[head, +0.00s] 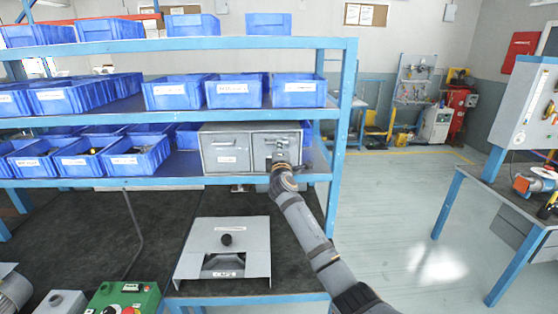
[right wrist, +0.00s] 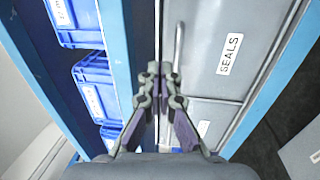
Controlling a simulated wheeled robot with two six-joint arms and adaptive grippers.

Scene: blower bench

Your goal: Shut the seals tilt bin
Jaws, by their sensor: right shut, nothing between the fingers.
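The front looks nearly upright, but I cannot tell whether a small gap remains. My right gripper (head: 279,160) is in front of this bin and hides part of it. Its fingers (right wrist: 160,72) are together and empty, close to the upper edge; contact is unclear. My left gripper is not in view.
Blue bins (head: 233,90) fill the shelves above and to the left. A blue shelf beam (right wrist: 120,60) runs close beside my right fingers. A grey sloped box with a black knob (head: 232,258) stands on the bench below. The floor (head: 400,200) to the right is clear.

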